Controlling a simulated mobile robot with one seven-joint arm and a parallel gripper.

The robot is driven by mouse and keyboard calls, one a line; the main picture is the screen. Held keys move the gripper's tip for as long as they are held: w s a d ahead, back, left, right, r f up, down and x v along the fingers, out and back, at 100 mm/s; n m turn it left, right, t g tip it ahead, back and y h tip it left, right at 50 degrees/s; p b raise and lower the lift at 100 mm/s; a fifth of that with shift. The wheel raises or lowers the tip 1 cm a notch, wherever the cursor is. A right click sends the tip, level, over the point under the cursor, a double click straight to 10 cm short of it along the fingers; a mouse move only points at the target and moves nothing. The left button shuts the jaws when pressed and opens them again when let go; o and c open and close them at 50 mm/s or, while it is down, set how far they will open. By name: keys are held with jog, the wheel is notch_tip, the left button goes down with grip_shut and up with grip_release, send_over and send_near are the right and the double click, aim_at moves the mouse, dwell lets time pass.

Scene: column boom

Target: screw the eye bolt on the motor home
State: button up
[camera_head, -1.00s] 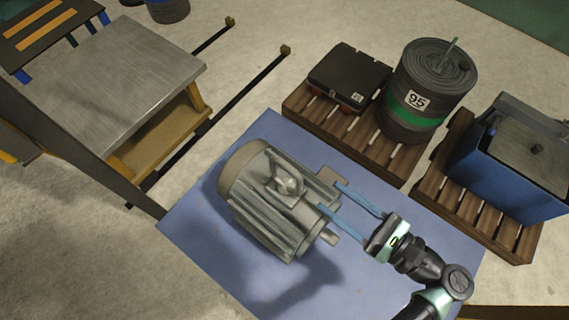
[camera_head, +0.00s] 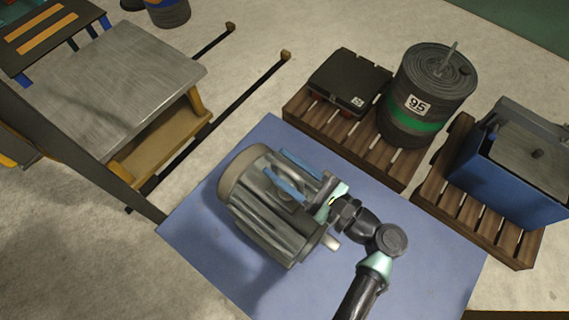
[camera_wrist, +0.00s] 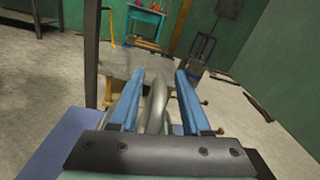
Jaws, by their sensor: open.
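The grey finned motor (camera_head: 262,222) lies on its side on a blue tabletop (camera_head: 205,225). The eye bolt stands on top of the motor housing and is mostly hidden by my gripper in the head view. In the wrist view its metal ring (camera_wrist: 156,103) rises between the two blue fingers, nearer the left one. My gripper (camera_head: 274,160) is open over the motor, with one finger on each side of the ring. It also shows in the wrist view (camera_wrist: 160,74). I cannot tell whether a finger touches the ring, or how deep the bolt sits.
Behind the table, a pallet holds a dark case (camera_head: 348,80) and a drum marked 95 (camera_head: 427,90). Another pallet at right carries a blue box (camera_head: 510,175). A metal-topped cart (camera_head: 115,80) stands at left. The tabletop's front part is clear.

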grip_shut()
jog(key=shift+r+t+p, duration=0.15)
jog(key=shift+t+p, duration=0.15)
jog(key=shift+p, duration=0.05)
